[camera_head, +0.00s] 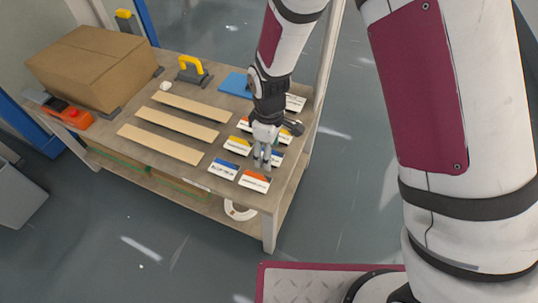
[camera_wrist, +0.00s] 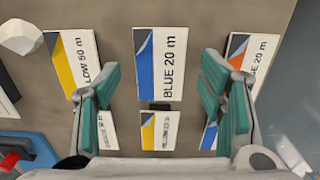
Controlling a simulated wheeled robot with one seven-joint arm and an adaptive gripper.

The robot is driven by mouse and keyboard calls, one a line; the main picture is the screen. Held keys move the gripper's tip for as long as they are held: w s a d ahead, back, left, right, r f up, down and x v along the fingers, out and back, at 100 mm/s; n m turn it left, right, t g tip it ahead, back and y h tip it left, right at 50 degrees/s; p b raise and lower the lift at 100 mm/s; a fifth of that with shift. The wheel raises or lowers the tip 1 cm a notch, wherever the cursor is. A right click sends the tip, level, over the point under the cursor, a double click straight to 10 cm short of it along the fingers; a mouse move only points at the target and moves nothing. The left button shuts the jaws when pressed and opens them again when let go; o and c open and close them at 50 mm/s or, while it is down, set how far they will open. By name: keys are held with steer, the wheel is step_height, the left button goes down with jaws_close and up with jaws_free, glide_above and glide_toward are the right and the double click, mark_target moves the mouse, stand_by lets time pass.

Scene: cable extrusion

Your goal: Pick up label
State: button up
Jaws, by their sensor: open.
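Several white labels with coloured corners lie flat on the table. In the wrist view a label reading "BLUE 20 m" (camera_wrist: 159,62) lies between my open fingers. A yellow label reading "50 m" (camera_wrist: 76,62) is to its left, and an orange-cornered label (camera_wrist: 250,56) to its right, partly covered by a finger. A smaller-looking yellow label (camera_wrist: 160,131) is below. My gripper (camera_wrist: 161,75) is open and empty above the labels. In the head view my gripper (camera_head: 263,161) is over the label group, near a blue label (camera_head: 223,168) and an orange label (camera_head: 254,181).
Wooden strips (camera_head: 176,125) lie left of the labels on the table. A cardboard box (camera_head: 92,66), a yellow-handled tool (camera_head: 193,71) and an orange device (camera_head: 71,116) are farther left and back. A blue item (camera_head: 235,84) lies behind the labels.

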steer(key=shift+f, duration=0.2)
stand_by(0.3)
steer(key=c, duration=0.8)
